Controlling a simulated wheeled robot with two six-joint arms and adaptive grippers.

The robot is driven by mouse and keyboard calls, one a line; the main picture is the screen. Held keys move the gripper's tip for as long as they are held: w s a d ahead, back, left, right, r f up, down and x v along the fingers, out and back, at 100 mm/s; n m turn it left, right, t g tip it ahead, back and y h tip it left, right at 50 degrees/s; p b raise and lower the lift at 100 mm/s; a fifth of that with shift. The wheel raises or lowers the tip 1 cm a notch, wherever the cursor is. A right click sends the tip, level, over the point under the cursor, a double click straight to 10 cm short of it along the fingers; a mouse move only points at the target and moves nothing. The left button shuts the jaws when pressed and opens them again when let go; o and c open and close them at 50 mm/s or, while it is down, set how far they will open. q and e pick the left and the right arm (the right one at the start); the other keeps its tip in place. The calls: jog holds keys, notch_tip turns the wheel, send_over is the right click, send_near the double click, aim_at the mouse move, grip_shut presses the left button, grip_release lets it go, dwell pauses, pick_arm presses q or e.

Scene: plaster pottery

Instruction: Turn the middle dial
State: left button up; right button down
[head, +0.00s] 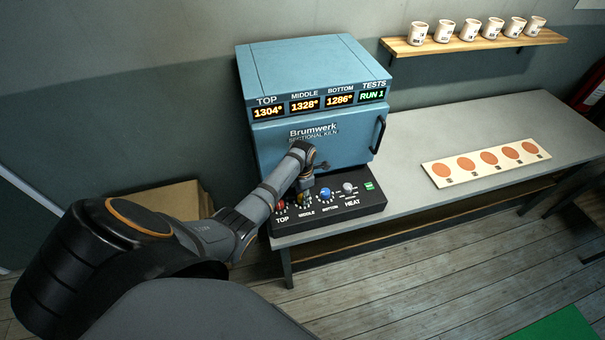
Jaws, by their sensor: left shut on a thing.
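A blue kiln (318,146) stands on the grey bench, with a black control panel (345,209) in front of it. The middle dial (303,199) is yellowish and mostly hidden by my left gripper (306,188), which is shut on it from above. The red top dial (280,205) is just to the left and the blue bottom dial (325,193) just to the right. The kiln display (305,104) reads TOP 1304°, MIDDLE 1328°, BOTTOM 1286° and TESTS RUN 1. My right gripper is out of view.
A grey heat knob (348,188) and a lit green indicator (369,186) are on the panel's right. A pale board (487,162) with several orange discs lies on the bench (420,130). Several white cups (470,29) stand on a wall shelf (400,46). A cardboard box (160,200) is at left.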

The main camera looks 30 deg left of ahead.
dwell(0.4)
pick_arm(q)
jog(key=o, duration=1.2)
jog(key=shift+c, duration=0.2)
notch_tip(320, 180, up, 12)
